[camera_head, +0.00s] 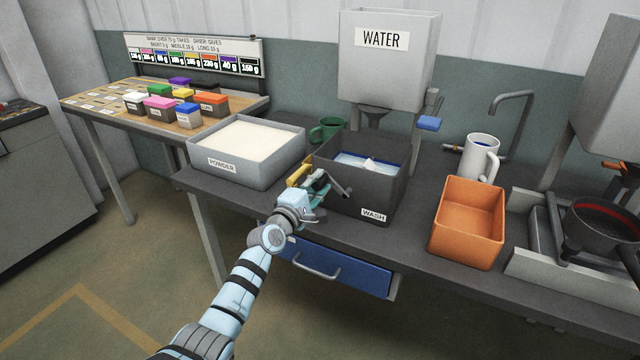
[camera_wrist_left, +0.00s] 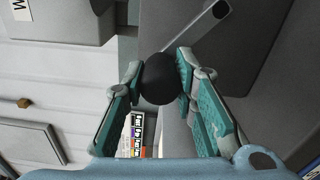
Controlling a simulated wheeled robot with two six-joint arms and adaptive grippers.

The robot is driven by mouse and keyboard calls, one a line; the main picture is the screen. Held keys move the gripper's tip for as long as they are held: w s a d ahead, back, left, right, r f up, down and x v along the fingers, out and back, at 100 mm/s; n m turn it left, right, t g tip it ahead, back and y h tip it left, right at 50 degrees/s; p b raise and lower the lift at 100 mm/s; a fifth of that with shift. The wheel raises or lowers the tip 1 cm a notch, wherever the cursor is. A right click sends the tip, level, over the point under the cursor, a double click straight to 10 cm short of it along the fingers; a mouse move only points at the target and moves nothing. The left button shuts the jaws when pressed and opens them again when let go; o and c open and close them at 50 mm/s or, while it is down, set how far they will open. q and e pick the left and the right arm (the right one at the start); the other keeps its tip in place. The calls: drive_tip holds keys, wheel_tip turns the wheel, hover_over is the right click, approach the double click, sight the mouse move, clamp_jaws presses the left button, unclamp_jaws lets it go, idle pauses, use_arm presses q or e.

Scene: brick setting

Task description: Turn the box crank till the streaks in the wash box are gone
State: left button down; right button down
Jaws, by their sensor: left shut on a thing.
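The dark grey wash box (camera_head: 388,205) stands on the bench with a "WASH" label on its front. Inside it I see pale bluish-white liquid (camera_head: 352,160) with a blue edge and a small white shape rising in it; whether streaks remain is too small to tell. The grey crank arm (camera_head: 338,184) is at the box's left side and shows in the left wrist view (camera_wrist_left: 205,30). My left gripper (camera_head: 318,183) is shut on the crank's round black knob (camera_wrist_left: 160,80), with one finger on each side. My right gripper is not in view.
A powder tray (camera_head: 255,180) stands left of the box, with a green mug (camera_head: 327,130) behind. A yellow item (camera_head: 300,174) is beside my gripper. The water tank (camera_head: 385,75) hangs behind; an orange bin (camera_head: 465,240) and white jug (camera_head: 480,155) stand right.

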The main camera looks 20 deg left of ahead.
use_arm(q)
drive_tip(key=shift+a+f+n, duration=0.15)
drive_tip(key=shift+f+n, duration=0.1)
drive_tip(key=shift+n, duration=0.05)
idle(0.4)
drive_tip(key=c, duration=1.3)
unclamp_jaws()
drive_tip(key=shift+a, duration=0.1)
drive_tip(key=s, duration=1.2)
drive_tip(key=shift+a, duration=0.35)
